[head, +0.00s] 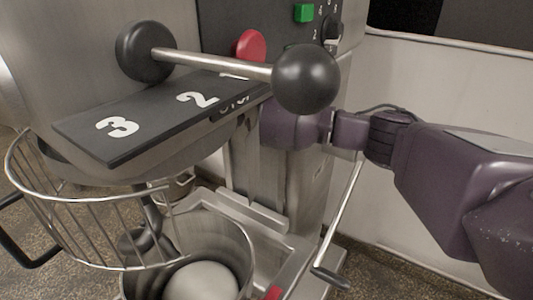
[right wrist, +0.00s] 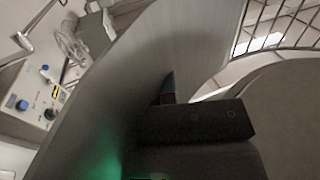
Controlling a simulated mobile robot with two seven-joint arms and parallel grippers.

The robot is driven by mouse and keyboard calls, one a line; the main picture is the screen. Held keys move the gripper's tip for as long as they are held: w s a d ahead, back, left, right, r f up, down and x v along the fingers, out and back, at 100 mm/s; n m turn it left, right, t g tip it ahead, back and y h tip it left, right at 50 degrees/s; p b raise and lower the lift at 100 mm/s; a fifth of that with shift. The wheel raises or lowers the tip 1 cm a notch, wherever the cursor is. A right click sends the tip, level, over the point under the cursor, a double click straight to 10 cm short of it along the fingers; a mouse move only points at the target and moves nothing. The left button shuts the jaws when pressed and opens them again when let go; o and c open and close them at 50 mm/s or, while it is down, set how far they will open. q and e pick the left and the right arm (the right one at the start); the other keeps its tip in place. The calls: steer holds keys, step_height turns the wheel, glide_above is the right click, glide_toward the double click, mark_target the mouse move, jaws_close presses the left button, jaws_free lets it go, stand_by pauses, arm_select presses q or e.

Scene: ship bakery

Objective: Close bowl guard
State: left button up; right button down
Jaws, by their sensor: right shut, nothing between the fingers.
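The wire bowl guard (head: 62,222) curves around the left of the mixer head in the head view. It has a black handle (head: 32,262) at far left. The right part of the bowl's opening shows no wires over it. The steel bowl (head: 243,250) stands below, with a pale mass inside. My right arm reaches in from the right; its hand is hidden behind the lever knob and mixer parts. In the right wrist view my right gripper (right wrist: 168,88) is shut and empty, close to a grey metal surface. Wire bars (right wrist: 275,25) show at upper right. My left gripper is out of view.
A lever with a large black knob (head: 305,79) sticks out over the numbered speed plate (head: 120,128). A red button (head: 251,45) and green button (head: 304,12) sit on the mixer column. A thin crank handle (head: 330,277) stands below my right arm.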

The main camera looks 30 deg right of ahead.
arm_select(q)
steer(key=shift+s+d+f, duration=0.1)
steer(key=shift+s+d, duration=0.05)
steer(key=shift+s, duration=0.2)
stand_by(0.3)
